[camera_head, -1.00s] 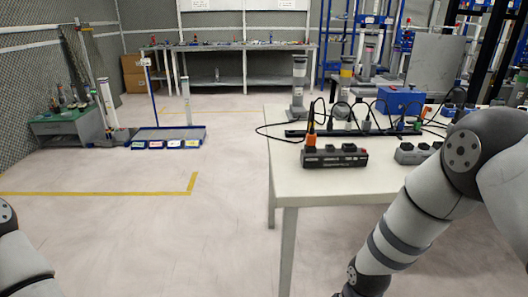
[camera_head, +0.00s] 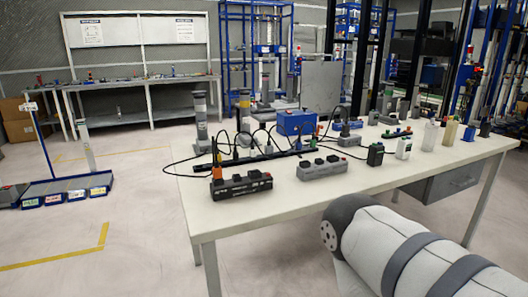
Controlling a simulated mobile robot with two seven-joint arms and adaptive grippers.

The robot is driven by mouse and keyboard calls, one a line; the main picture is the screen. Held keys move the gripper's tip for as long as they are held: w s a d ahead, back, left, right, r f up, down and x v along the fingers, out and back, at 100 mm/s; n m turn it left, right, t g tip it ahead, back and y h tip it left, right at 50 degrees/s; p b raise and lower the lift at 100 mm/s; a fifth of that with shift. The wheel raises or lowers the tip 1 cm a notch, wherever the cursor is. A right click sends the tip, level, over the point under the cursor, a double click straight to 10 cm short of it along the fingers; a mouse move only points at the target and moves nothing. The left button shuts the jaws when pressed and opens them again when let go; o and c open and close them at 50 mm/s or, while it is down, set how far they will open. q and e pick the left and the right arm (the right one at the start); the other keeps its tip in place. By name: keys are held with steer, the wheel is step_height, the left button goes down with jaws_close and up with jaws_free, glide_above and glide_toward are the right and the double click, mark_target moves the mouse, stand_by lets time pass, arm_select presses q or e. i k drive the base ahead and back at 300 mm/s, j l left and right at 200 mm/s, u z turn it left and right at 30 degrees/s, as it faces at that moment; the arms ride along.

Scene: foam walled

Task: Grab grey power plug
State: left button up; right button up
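A long black power strip (camera_head: 247,160) lies on the white table (camera_head: 235,217), with several corded plugs standing in it. A pale grey plug (camera_head: 268,148) seems to be among them, but it is small and I cannot be sure of its shade. An orange plug (camera_head: 216,172) stands in the left end of a shorter dark power block (camera_head: 240,187) in front of the strip. My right arm crosses the lower right, but its gripper is out of frame. My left gripper is also out of view.
A grey socket block (camera_head: 322,168) sits right of the dark block. A blue box (camera_head: 296,122) and a grey cylinder (camera_head: 200,116) stand behind the strip. Bottles (camera_head: 430,136) and small devices fill the right side. Black cables loop over the plugs.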

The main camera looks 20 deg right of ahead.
mark_target(269, 147)
steer(key=i+l, duration=0.1)
steer(key=l, duration=0.25)
steer(key=i+l+z, duration=0.15)
steer(key=l, duration=0.5)
steer(key=i+l+z, duration=0.1)
steer(key=l, duration=0.2)
steer(key=i, duration=0.05)
